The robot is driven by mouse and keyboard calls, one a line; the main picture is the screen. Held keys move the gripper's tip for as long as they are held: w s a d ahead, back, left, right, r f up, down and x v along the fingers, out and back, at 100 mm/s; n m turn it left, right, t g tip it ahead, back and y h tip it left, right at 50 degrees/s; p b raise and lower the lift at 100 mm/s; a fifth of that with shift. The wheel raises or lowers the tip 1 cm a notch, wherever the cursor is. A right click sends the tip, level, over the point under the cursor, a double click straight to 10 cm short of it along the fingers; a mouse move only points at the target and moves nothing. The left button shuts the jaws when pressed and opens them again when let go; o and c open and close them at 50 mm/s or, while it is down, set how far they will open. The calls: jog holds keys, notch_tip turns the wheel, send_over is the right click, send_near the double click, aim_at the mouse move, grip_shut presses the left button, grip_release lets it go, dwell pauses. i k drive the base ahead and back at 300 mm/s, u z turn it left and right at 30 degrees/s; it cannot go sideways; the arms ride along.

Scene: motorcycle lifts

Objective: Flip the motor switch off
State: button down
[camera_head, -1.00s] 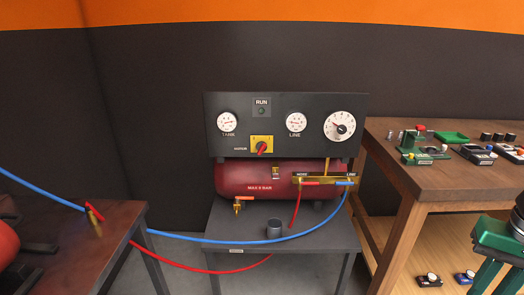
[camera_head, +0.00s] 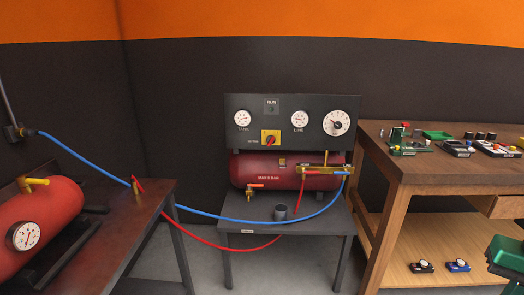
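The motor switch (camera_head: 270,139) is a red rotary handle on a yellow plate. It sits low on the black control panel (camera_head: 318,101), left of centre, with a small label to its left. The red handle looks tilted, but its exact setting is too small to read. The panel also carries a TANK gauge (camera_head: 242,118), a LINE gauge (camera_head: 299,118), a larger white dial (camera_head: 336,122) and a RUN lamp (camera_head: 271,106) that looks dark. The panel stands above a red compressor tank (camera_head: 240,170) on a grey table (camera_head: 256,227). My gripper is not in view.
A wooden workbench (camera_head: 398,180) with tools and small devices stands at right. A dark table (camera_head: 140,213) with a red tank (camera_head: 40,212) and gauge stands at left. A blue hose (camera_head: 90,165) and a red hose (camera_head: 215,245) cross the gap before the grey table.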

aim_at(271, 139)
jog(key=k, duration=0.65)
jog(key=u, duration=0.25)
jog(key=i, duration=0.45)
jog(key=u, duration=0.7)
jog(key=i, duration=1.1)
jog(key=z, duration=0.35)
jog(key=i, duration=0.85)
jog(key=z, duration=0.6)
